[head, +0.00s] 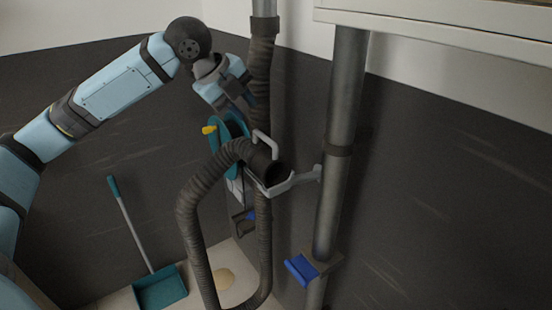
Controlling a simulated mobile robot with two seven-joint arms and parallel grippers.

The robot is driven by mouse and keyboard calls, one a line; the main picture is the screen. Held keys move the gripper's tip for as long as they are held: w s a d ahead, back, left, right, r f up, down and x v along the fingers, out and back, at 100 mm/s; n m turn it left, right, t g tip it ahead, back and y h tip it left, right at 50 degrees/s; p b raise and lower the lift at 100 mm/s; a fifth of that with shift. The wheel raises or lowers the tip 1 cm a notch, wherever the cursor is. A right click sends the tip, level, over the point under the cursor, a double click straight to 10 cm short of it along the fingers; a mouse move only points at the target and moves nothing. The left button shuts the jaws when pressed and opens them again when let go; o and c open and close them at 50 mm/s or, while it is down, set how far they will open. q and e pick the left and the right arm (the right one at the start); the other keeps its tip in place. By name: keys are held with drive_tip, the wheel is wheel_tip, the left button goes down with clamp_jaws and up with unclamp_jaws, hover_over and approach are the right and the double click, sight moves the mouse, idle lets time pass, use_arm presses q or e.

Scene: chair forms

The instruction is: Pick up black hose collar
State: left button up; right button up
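The black hose collar (268,165) is the dark, open-mouthed end of a ribbed hose (192,205). It sits in a light grey bracket (292,181) beside the metal post, its mouth turned to the right and toward me. A pale handle-like loop (265,140) stands by it. My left arm comes in from the left and bends down at the wrist. My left gripper (246,102) is above and slightly left of the collar, apart from it in the picture. Its fingers are small and dark against the hose behind, so their opening is unclear. My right gripper is not in view.
A vertical metal post (338,130) stands right of the collar, with a blue-handled part (301,270) low down. A teal round thing with a yellow knob (209,130) is left of the collar. A teal dustpan (160,288) stands lower left. A pale ledge (440,36) overhangs upper right.

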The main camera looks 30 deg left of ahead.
sight(265, 137)
use_arm(q)
drive_tip(key=x, duration=0.6)
drive_tip(key=shift+s+a+f, duration=0.15)
drive_tip(key=shift+s, duration=0.15)
drive_tip(key=shift+w+f, duration=0.25)
drive_tip(key=shift+w+d+f+p, duration=0.2)
drive_tip(key=shift+f+p, duration=0.15)
drive_tip(key=shift+w+f, duration=0.15)
drive_tip(key=shift+f, duration=0.2)
drive_tip(key=p+x, duration=0.1)
drive_tip(key=x, duration=0.3)
drive_tip(key=shift+a, duration=0.15)
clamp_jaws()
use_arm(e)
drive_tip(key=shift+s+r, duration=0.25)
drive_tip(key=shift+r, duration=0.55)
